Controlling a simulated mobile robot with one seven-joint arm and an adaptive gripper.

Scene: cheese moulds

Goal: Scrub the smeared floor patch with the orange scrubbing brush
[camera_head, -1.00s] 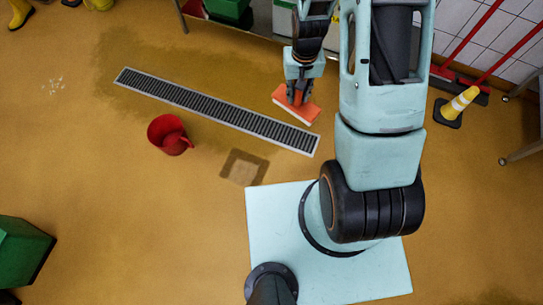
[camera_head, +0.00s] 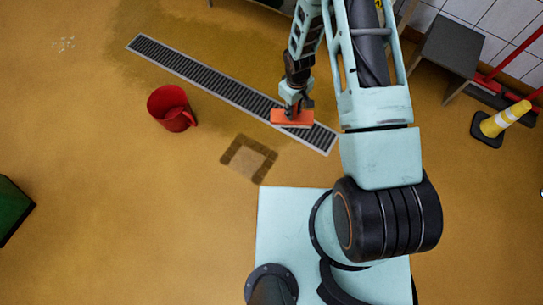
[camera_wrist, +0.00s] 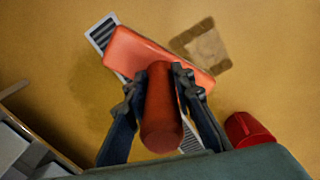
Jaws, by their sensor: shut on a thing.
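The orange scrubbing brush (camera_head: 291,118) is a flat orange block with a thick handle. My gripper (camera_head: 294,104) is shut on its upright handle (camera_wrist: 160,110), one finger on each side in the wrist view. The brush is over the lower right part of the floor drain, seemingly above the floor; the exact gap is unclear. Its bristles are mostly hidden. The smeared floor patch (camera_head: 248,159) is a brown square ring with a paler middle, below and left of the brush. In the wrist view the patch (camera_wrist: 202,47) lies beyond the block at upper right.
A long grated drain (camera_head: 220,88) crosses the ochre floor. A red jug (camera_head: 170,108) stands left of the patch. A yellow-and-white cone (camera_head: 505,119) and a grey table or stool (camera_head: 447,47) are at right. A green container (camera_head: 12,208) is at left. Floor around the patch is clear.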

